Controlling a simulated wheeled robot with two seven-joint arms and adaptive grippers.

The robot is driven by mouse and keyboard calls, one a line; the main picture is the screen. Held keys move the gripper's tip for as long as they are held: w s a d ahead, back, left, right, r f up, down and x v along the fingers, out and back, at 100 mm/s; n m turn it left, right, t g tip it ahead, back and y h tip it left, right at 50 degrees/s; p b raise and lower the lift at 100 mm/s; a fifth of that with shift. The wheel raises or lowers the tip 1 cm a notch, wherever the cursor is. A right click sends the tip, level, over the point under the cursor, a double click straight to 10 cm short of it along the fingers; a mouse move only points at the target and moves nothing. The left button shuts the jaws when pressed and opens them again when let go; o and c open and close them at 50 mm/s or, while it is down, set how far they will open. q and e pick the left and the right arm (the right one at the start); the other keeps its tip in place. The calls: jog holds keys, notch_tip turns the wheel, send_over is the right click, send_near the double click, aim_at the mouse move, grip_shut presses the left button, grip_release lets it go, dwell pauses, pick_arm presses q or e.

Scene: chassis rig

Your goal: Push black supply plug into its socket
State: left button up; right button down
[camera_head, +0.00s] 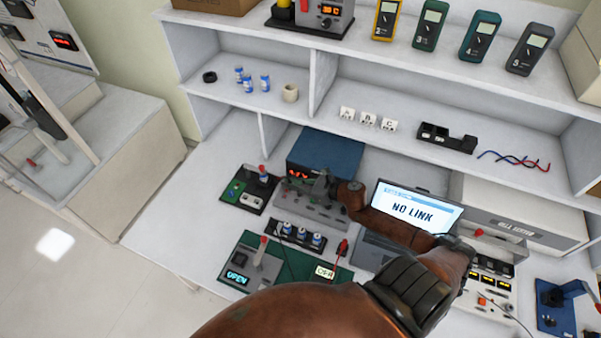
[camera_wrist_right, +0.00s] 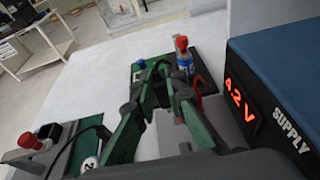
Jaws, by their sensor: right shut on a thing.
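My right gripper (camera_head: 325,187) is at the front of the supply (camera_head: 328,150), a blue-topped box with a red display. In the right wrist view the dark and green fingers of this gripper (camera_wrist_right: 163,72) reach forward beside the supply (camera_wrist_right: 290,85), which reads 4.2 V. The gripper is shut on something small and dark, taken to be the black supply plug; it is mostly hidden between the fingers. A black cable (camera_wrist_right: 92,130) runs behind the left finger. The socket cannot be made out. A red plug (camera_head: 342,247) stands near the green board. My left gripper is not in view.
A small board with a red-capped part (camera_head: 262,170) lies left of the supply. A green board with an OPEN display (camera_head: 237,275) and a rack of blue-white cells (camera_head: 302,235) are in front. A laptop reading NO LINK (camera_head: 412,212) stands to the right.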

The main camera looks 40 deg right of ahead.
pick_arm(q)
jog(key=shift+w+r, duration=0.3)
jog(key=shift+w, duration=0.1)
pick_arm(e)
jog(key=d, duration=0.1)
jog(key=d+r, duration=0.1)
jog(key=d, duration=0.3)
jog(key=shift+r, duration=0.25)
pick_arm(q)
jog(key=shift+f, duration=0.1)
pick_arm(e)
jog(key=shift+y, duration=0.3)
